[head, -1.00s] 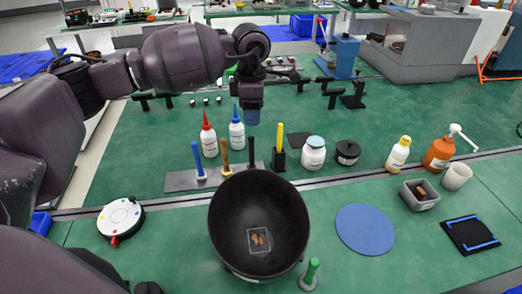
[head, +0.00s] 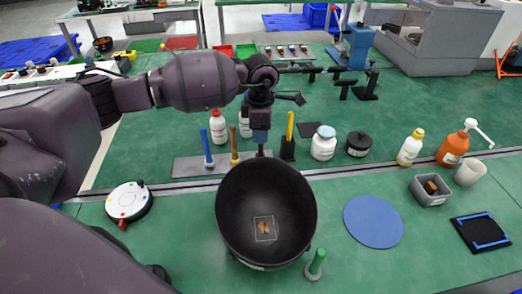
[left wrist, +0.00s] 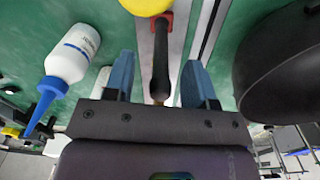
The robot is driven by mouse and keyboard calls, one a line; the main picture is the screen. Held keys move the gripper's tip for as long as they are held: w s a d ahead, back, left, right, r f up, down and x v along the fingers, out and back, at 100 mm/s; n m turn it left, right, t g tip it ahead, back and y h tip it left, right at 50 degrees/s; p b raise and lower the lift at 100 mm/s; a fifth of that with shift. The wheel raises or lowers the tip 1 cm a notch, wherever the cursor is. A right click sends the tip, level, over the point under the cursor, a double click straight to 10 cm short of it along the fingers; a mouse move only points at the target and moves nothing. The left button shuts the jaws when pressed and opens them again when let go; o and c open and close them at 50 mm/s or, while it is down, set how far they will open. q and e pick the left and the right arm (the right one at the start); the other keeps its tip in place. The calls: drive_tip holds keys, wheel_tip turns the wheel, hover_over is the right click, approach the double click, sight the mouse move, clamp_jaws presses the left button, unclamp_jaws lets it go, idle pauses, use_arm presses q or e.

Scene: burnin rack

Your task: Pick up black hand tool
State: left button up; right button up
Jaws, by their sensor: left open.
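The black hand tool (left wrist: 161,58) shows in the left wrist view as a dark upright handle between my two blue fingers, with gaps on both sides. In the head view its lower part (head: 261,151) shows below my left gripper (head: 260,137), which hides the rest. The left gripper is open and points down over the tool. The fingers also show in the left wrist view (left wrist: 160,82). The grey tool plate (head: 187,170) also carries a blue-handled tool (head: 207,146) and a brown-handled tool (head: 234,146). My right gripper is not in view.
A large black bowl (head: 290,205) stands close in front of the plate. A white bottle with a blue tip (left wrist: 72,55) and a red-capped bottle (head: 218,127) stand behind. A yellow-handled tool (head: 289,127) stands to the right.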

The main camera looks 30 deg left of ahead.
use_arm(q)
drive_tip(key=shift+f, duration=0.35)
drive_tip(key=c, duration=0.9)
clamp_jaws()
drive_tip(key=shift+r, duration=0.2)
